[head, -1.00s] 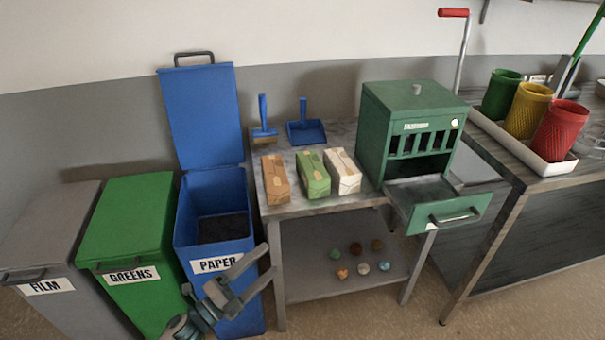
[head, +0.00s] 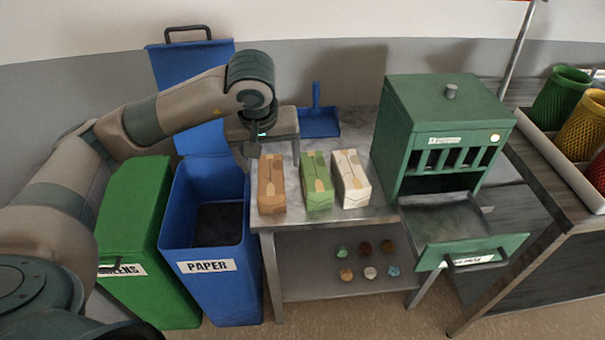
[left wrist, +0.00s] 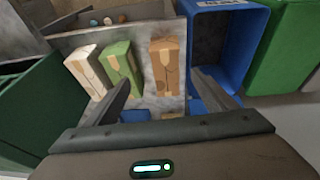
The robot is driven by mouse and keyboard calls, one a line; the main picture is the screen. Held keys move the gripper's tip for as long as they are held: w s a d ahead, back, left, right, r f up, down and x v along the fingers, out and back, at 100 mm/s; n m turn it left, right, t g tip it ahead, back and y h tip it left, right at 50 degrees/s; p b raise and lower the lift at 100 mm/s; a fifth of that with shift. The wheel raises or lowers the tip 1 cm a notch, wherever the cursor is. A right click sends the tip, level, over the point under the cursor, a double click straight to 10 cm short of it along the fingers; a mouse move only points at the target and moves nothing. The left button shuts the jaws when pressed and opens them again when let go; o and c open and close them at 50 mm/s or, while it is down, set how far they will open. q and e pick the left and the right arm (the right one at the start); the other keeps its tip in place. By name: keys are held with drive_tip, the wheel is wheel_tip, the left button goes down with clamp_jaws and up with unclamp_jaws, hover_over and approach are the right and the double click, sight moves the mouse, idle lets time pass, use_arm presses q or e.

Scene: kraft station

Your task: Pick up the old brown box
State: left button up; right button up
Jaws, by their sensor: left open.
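The brown box (head: 271,187) stands upright on the metal table, leftmost in a row with a green box (head: 318,183) and a white box (head: 351,180). My left gripper (head: 270,157) is open and empty, above and behind the brown box in the head view. In the left wrist view the brown box (left wrist: 166,66) shows ahead, between the lines of the two spread fingers (left wrist: 162,88) and apart from them. My right gripper is not in view.
An open blue paper bin (head: 207,267) stands left of the table (head: 376,217), beside a green bin (head: 140,230). A green cabinet (head: 441,115) with its drawer pulled out stands right of the boxes. A blue dustpan (head: 319,123) lies behind them. Several small balls lie on the lower shelf.

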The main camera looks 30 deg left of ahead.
use_arm(q)
drive_tip(key=shift+w+a+r+t+y, duration=0.2)
drive_tip(key=shift+w+a+r+y, duration=0.15)
drive_tip(key=shift+r, duration=0.2)
drive_tip(key=shift+w+a+r+t+y, duration=0.15)
drive_tip(key=shift+a+r+t+y, duration=0.1)
drive_tip(key=shift+a+r, duration=0.25)
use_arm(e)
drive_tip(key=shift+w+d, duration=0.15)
use_arm(q)
drive_tip(key=shift+m, duration=0.3)
drive_tip(key=p, duration=0.3)
approach(270, 175)
drive_tip(key=x, duration=0.6)
drive_tip(key=shift+w+a+f, duration=0.15)
drive_tip(key=shift+w+f, duration=0.05)
drive_tip(key=shift+f, duration=0.15)
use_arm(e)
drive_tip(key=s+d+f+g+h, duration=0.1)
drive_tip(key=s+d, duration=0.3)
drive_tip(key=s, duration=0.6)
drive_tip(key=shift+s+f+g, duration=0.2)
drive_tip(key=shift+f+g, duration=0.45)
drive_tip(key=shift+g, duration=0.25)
use_arm(q)
drive_tip(key=shift+f, duration=0.15)
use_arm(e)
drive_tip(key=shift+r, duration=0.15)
